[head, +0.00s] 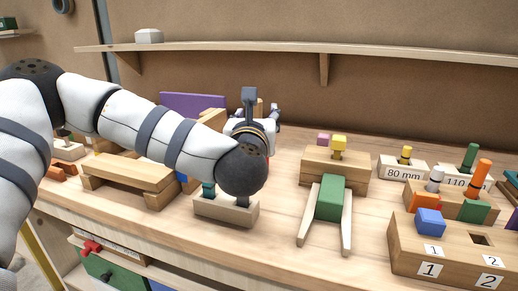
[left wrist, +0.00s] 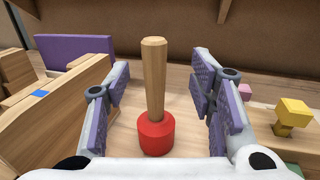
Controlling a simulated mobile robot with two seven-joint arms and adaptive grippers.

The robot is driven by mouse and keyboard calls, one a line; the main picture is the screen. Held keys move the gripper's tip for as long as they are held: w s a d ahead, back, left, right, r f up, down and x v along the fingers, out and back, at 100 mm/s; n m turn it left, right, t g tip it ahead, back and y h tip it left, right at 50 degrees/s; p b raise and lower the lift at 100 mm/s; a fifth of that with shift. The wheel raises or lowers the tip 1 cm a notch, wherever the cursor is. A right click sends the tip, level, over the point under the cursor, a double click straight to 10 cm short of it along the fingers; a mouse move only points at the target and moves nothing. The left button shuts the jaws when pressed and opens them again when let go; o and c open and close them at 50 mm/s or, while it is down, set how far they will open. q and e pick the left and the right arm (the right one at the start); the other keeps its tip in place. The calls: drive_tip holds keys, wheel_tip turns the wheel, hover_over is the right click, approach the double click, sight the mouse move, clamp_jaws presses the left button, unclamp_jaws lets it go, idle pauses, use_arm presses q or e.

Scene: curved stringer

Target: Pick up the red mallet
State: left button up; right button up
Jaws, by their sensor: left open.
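The red mallet (left wrist: 155,134) shows in the left wrist view with its red head down on the wooden bench and its pale wooden handle pointing up. My left gripper (left wrist: 160,88) is open, with one purple-padded finger on each side of the handle. Gaps show between the handle and both fingers. In the head view my left gripper (head: 260,112) is mostly behind my own wrist, and the mallet's head is hidden there. My right gripper is in neither view.
A wooden block with yellow and pink pieces (head: 335,165) and a green piece with two wooden legs (head: 329,198) stand right of the gripper. Wooden parts and a purple panel (head: 192,103) lie to the left. Numbered peg blocks (head: 440,250) fill the right. A shelf (head: 300,48) runs behind.

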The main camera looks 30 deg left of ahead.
sight(255, 109)
use_arm(q)
drive_tip(key=x, duration=0.8)
drive_tip(key=shift+s+a+f, duration=0.15)
drive_tip(key=shift+s+a, duration=0.05)
drive_tip(key=shift+a, duration=0.05)
clamp_jaws()
